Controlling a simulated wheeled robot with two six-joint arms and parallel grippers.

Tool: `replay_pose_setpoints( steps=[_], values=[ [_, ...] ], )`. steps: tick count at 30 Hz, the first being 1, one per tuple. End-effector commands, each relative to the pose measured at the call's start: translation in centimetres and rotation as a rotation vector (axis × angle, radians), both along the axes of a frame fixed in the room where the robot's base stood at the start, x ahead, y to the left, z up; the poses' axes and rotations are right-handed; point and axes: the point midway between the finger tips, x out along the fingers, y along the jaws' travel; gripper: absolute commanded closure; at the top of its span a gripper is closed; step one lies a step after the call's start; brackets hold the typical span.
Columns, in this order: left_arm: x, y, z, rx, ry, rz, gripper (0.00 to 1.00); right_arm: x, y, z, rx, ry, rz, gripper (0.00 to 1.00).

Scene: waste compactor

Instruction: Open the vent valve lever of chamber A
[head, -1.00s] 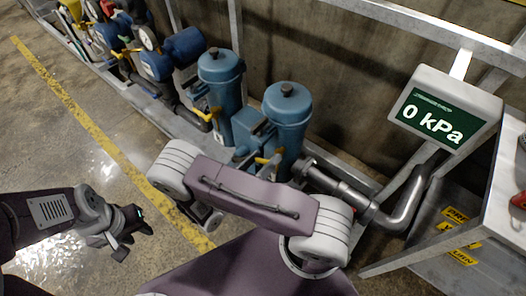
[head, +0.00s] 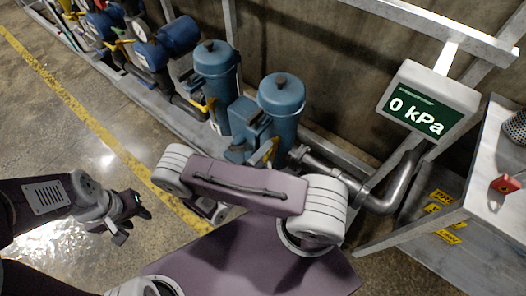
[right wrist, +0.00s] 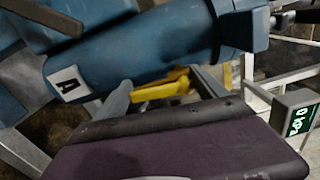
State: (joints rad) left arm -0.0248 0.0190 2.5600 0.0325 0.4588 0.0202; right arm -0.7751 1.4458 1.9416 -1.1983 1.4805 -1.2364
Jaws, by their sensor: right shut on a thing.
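In the right wrist view, the blue chamber A (right wrist: 150,55) carries a white label with an "A" (right wrist: 68,84). A yellow lever (right wrist: 168,88) shows below the chamber, between the two fingers of my right gripper (right wrist: 165,90), which is shut on it. In the head view, two blue chambers (head: 282,108) stand by the wall, with a yellow part (head: 264,152) low at the nearer one. My right gripper is hidden behind my arm there. My left gripper (head: 128,215) hangs over the floor at the left, away from the chambers; its finger gap is unclear.
A display (head: 425,108) reads 0 kPa. A metal pipe (head: 385,200) bends beside the nearer chamber. A grey cabinet with a red part (head: 504,184) stands at the right. Blue pumps and gauges line the rail at the upper left. The floor at left is open.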

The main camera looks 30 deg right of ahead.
Motion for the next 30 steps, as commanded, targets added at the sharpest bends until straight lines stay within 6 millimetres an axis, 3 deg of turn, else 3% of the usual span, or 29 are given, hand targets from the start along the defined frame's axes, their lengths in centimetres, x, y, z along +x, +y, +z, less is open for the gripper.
replay_pose_setpoints(
  steps=[9, 25, 26, 27, 30],
  values=[
    [0.00, 0.01, 0.26, 0.000, 0.000, 0.000, 0.64, -0.31, -0.10, -0.24, -0.035, 0.097, 0.000, 0.91],
    [0.00, 0.00, 0.28, 0.000, 0.000, 0.000, 0.64, -0.38, -0.13, -0.30, -0.043, 0.117, 0.000, 0.91],
    [0.00, 0.00, 0.28, 0.000, 0.000, 0.000, 0.64, -0.39, -0.13, -0.31, -0.043, 0.117, 0.000, 0.13],
    [0.00, 0.00, 0.28, 0.000, 0.000, 0.000, 0.64, -0.38, -0.13, -0.29, -0.043, 0.116, 0.000, 0.02],
    [0.00, 0.01, 0.28, 0.000, 0.000, 0.000, 0.64, -0.38, -0.12, -0.25, -0.043, 0.115, 0.000, 0.00]
  ],
)
